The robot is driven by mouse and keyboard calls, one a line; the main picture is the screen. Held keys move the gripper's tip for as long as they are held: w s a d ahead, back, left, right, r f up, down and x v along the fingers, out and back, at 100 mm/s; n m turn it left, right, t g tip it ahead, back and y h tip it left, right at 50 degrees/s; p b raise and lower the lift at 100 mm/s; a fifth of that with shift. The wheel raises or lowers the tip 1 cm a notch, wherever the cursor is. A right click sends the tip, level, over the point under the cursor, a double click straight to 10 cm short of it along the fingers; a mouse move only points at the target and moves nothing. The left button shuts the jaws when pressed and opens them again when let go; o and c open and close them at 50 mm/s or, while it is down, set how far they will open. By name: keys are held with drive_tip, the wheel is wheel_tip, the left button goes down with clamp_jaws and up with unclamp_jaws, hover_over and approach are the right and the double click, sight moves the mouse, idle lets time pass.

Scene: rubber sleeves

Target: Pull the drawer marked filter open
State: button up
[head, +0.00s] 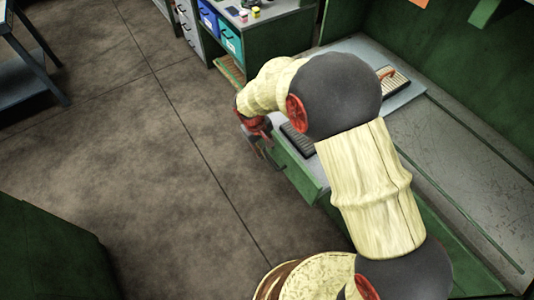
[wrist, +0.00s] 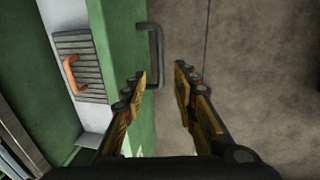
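A green drawer front (wrist: 125,35) with a dark grey bar handle (wrist: 159,55) shows in the wrist view; the green front (head: 296,172) also shows in the head view below my forearm. No filter marking can be read on it. My gripper (wrist: 161,72) is open and empty. Its two fingers point toward the handle, with the handle's lower part seen between the fingertips. I cannot tell how far the tips are from the bar. In the head view my gripper (head: 259,138) is beside the drawer front, partly hidden by my wrist.
Blue and teal bins (head: 228,40) stand in a far cabinet. The floor (head: 130,150) to the left is clear.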

drive_tip(key=r, duration=0.3)
drive_tip(key=shift+s+a+r, duration=0.25)
drive_tip(key=shift+a, duration=0.05)
idle(0.3)
drive_tip(key=s+d+g, duration=0.1)
drive_tip(key=s+d, duration=0.1)
drive_tip(key=s, duration=0.3)
drive_tip(key=s+d+r+m+t, duration=0.1)
drive_tip(key=s+d+r+m, duration=0.1)
drive_tip(key=s+d+r, duration=0.4)
drive_tip(key=s+d+r+m+t+y, duration=0.1)
drive_tip(key=s+d+r, duration=0.5)
drive_tip(key=r, duration=0.6)
drive_tip(key=s+d+r+m+t, duration=0.3)
drive_tip(key=s+d+r+m, duration=0.1)
drive_tip(key=s+d+r, duration=0.3)
wheel_tip(320, 180, up, 3)
drive_tip(key=shift+d+f+y, duration=0.1)
drive_tip(key=shift+d+y, duration=0.3)
drive_tip(key=shift+d, duration=0.6)
